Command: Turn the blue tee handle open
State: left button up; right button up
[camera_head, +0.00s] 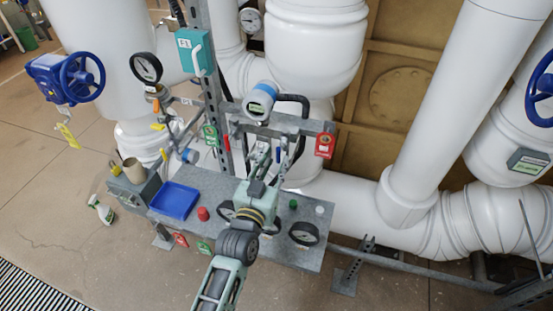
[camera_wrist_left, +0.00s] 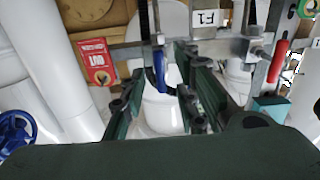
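The blue tee handle (camera_wrist_left: 159,70) shows in the left wrist view as a narrow blue piece hanging below a metal fitting on the horizontal rail. In the head view a small blue bit of it (camera_head: 278,155) shows just beside my fingertips. My left gripper (camera_head: 265,158) reaches up from the bottom over the bench towards the rail. In the left wrist view its two dark green fingers (camera_wrist_left: 163,88) are apart, with the handle seen in the gap between them. I cannot see contact with either finger. My right gripper is not in view.
A red tag (camera_head: 325,145) hangs right of the handle, and a steel upright (camera_head: 208,85) stands left. The grey bench (camera_head: 308,258) below carries a blue tray (camera_head: 174,201), gauges (camera_head: 303,233) and small caps. Large white pipes (camera_head: 440,100) fill the back and right.

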pick_arm(q)
jog(key=v, duration=1)
jog(key=shift+s, duration=0.15)
jog(key=s+a+f+g+y+b, duration=0.1)
jog(key=s+a+f+g+b, duration=0.2)
jog(key=f, duration=1)
jog(key=s+a+f+g+y+b, duration=0.15)
jog(key=s+f, duration=0.25)
jog(key=f, duration=1)
jog(key=s+a+f+g+b, duration=0.1)
jog(key=s+f+g, duration=0.3)
jog(key=f, duration=0.9)
jog(key=s+a+f+g+y+b, duration=0.1)
jog(key=s+a+f, duration=0.3)
jog(key=s+f, duration=0.4)
jog(key=s+a+f+g+y+b, duration=0.1)
jog(key=s+a+f+g, duration=0.3)
jog(key=s+f, duration=0.4)
jog(key=s+a+f+n+g+y+b, duration=0.1)
jog(key=s+a+f, duration=0.5)
jog(key=s, duration=0.8)
jog(key=shift+a+f+g+b, duration=0.15)
jog(key=shift+f+g+b, duration=0.6)
jog(key=shift+f+g, duration=0.15)
